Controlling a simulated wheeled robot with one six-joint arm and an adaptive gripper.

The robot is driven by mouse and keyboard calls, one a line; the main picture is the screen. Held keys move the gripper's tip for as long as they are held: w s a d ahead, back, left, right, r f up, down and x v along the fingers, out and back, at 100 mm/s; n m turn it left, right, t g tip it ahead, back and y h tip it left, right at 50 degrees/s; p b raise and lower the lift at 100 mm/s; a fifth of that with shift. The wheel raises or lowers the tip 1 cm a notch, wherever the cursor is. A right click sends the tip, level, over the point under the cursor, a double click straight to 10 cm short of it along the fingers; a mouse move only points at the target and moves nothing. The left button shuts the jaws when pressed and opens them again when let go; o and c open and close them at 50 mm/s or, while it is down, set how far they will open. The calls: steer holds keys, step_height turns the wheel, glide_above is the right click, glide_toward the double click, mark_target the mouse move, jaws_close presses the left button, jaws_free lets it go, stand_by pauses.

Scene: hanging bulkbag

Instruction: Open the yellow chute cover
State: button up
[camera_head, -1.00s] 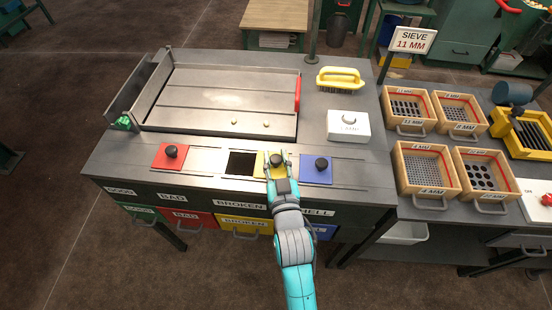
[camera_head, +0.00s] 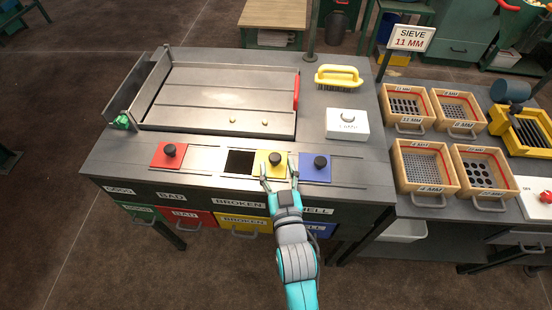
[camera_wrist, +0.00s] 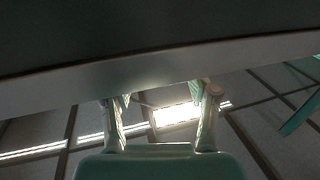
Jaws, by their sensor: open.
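The yellow chute cover (camera_head: 270,165) with its black knob (camera_head: 275,159) lies on the bench top. It sits just right of a dark square chute opening (camera_head: 240,162), which is uncovered. My gripper (camera_head: 279,178) is open at the front edge of the yellow cover, with its fingers apart and the knob beyond them, not gripped. In the wrist view my two fingers (camera_wrist: 160,103) are spread with nothing between them. The cover does not clearly show in the wrist view.
A red cover (camera_head: 165,158) lies left of the opening and a blue cover (camera_head: 318,170) close to the right of the yellow one. A metal tray (camera_head: 225,90) with two small nuts, a yellow brush (camera_head: 338,75) and a white button box (camera_head: 347,124) are behind.

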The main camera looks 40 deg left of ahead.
steer(key=v, duration=0.8)
steer(key=shift+s+d, duration=0.2)
steer(key=shift+s, duration=0.05)
steer(key=s+d+f+m+t+h, duration=0.1)
steer(key=s+d+f+m+h, duration=0.15)
steer(key=d, duration=0.95)
steer(key=s+d+f+m+t+h, duration=0.2)
steer(key=s+d+f+h, duration=0.2)
steer(key=d, duration=0.7)
steer(key=s+d+r+m+h, duration=0.3)
steer(key=s+d+m+h, duration=0.2)
steer(key=s+d, duration=0.8)
steer(key=s+h, duration=0.1)
steer(key=s, duration=0.2)
steer(key=shift+r+h, duration=0.25)
steer(key=shift+h, duration=0.1)
steer(key=shift+s, duration=0.15)
